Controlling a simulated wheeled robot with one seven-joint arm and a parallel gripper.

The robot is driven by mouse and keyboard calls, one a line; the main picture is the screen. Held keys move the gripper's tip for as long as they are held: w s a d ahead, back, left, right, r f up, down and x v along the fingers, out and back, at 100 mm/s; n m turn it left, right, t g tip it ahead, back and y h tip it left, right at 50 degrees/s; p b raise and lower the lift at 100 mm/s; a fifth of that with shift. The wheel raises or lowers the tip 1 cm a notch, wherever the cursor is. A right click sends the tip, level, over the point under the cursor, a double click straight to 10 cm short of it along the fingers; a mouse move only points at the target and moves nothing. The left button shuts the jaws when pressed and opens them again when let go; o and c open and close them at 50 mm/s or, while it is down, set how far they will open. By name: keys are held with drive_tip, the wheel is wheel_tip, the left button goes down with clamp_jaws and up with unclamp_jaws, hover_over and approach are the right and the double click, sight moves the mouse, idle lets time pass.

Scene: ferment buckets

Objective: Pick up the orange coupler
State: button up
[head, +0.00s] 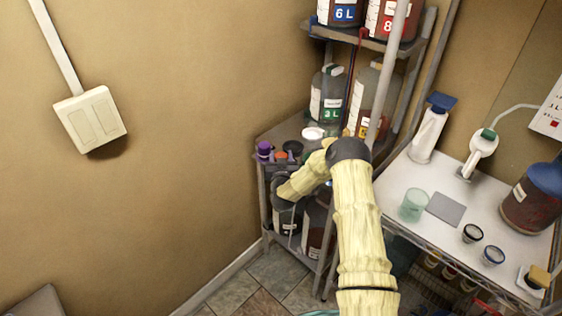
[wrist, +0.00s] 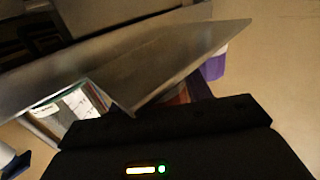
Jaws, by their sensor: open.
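The orange coupler (head: 281,155) is a small orange piece on the upper surface of the corner shelf unit in the head view. It sits just right of a purple-capped piece (head: 263,149) and left of a dark round one (head: 292,147). My gripper (head: 278,180) is dark and small, open, at the shelf's front edge, just below the coupler in the picture and apart from it. In the wrist view, a dim reddish-brown patch (wrist: 180,96) beside the purple piece (wrist: 214,66) may be the coupler; it is mostly hidden. My fingertips are not clear there.
The metal shelf corner (wrist: 150,65) is close to the wrist camera. A white lid (head: 314,133) lies farther back on the shelf; jugs (head: 327,95) stand behind it. A wall is at left. A white table (head: 450,190) with cups and bottles is at right.

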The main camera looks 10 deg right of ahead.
sight(281, 152)
drive_tip(key=c, duration=0.7)
drive_tip(key=shift+r, duration=0.2)
wheel_tip(281, 152, up, 10)
drive_tip(key=shift+f+b, duration=0.15)
drive_tip(key=shift+b, duration=0.95)
